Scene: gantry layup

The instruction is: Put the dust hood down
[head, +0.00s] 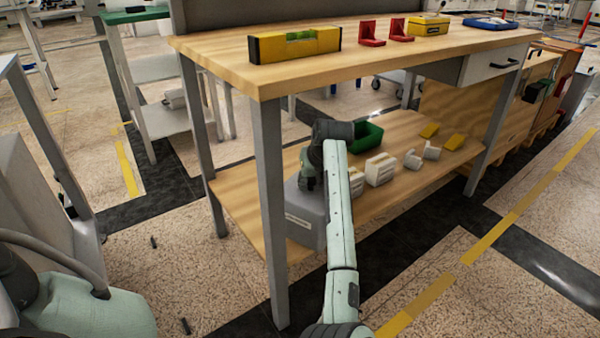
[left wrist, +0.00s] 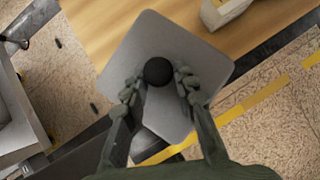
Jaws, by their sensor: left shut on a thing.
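The dust hood (head: 306,218) is a grey box with a small white label, at the left end of the workbench's lower shelf in the head view. In the left wrist view its grey square top (left wrist: 165,40) carries a round black knob (left wrist: 158,71). My left gripper (head: 307,184) is above the hood; its fingers (left wrist: 158,88) are shut on the knob from both sides. The hood's front corner reaches the shelf's front edge in the picture. I cannot tell whether its bottom touches the shelf. My right gripper is out of view.
The lower shelf (head: 235,195) also holds a green bin (head: 367,136), white blocks (head: 380,169), white fittings (head: 412,160) and yellow blocks (head: 455,142) to the right. A bench leg (head: 270,200) stands just left of the hood. The bench top (head: 260,80) overhangs the shelf.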

